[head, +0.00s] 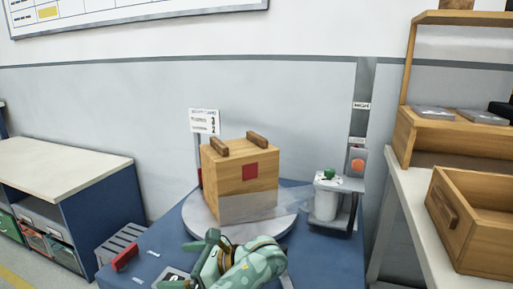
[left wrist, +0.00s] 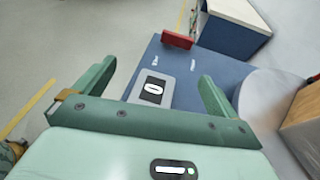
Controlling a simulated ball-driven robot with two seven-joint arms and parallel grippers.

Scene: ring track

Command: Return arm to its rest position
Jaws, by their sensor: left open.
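My left gripper (head: 203,243) is green and hangs over the front of the blue table, in front of the round grey turntable. In the left wrist view the same gripper (left wrist: 155,84) has its two fingers spread wide with nothing between them. Beyond the fingertips lie a grey plate with a black-and-white display (left wrist: 152,90) and the blue tabletop. My left forearm hides part of the table's front. My right gripper is not in view.
A wooden box (head: 228,175) with two brown handles and a red square stands on the turntable (head: 285,226). A red block (head: 125,260) sits at the table's left edge. A white canister (head: 326,205) stands right. A wooden drawer (head: 475,225) sits on the right-hand bench.

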